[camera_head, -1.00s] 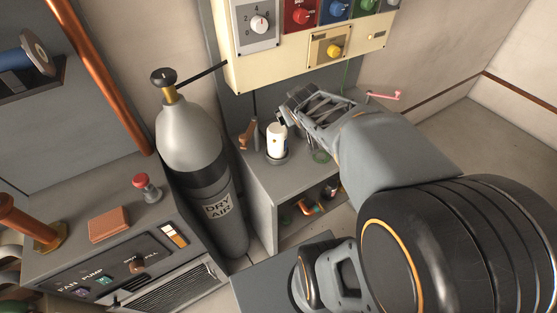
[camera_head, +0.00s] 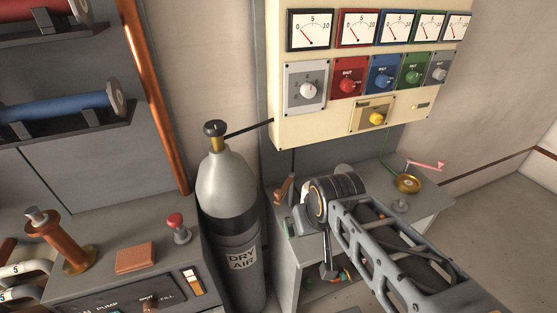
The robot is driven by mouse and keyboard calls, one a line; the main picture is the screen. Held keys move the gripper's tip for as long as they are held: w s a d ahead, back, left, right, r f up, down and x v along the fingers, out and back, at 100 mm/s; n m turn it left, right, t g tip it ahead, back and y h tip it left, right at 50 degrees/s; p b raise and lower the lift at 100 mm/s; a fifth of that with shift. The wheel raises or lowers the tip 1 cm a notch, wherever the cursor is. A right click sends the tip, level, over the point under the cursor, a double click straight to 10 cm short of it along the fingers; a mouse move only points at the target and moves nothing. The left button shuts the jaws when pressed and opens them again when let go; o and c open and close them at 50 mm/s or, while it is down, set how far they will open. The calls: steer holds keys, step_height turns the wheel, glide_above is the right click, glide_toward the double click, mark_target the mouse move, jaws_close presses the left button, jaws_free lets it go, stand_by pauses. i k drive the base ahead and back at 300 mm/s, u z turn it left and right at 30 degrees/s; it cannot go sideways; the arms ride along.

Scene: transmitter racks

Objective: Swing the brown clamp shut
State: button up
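A small brown upright piece, which looks like the brown clamp (camera_head: 283,189), stands near the back left of the grey cabinet top, right of the gas cylinder. It leans a little, and its lower end is too small to make out. My arm reaches in from the lower right, and its wrist is just right of the brown piece, with a gap showing. A dark part (camera_head: 328,270) below the wrist may be my gripper. Its fingers cannot be made out, so I cannot tell if they are open or shut.
A grey DRY AIR cylinder (camera_head: 233,215) stands left of the cabinet (camera_head: 288,262). A cream panel (camera_head: 325,125) with dials and knobs hangs above. A brass round part (camera_head: 408,184) and a pink handle (camera_head: 426,165) are at the cabinet's right. A console (camera_head: 105,285) is lower left.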

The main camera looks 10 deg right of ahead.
mark_target(280, 194)
steer(key=z, duration=1)
steer(key=k, duration=0.95)
steer(key=u, duration=1.05)
steer(key=i, duration=1)
steer(key=z, duration=0.05)
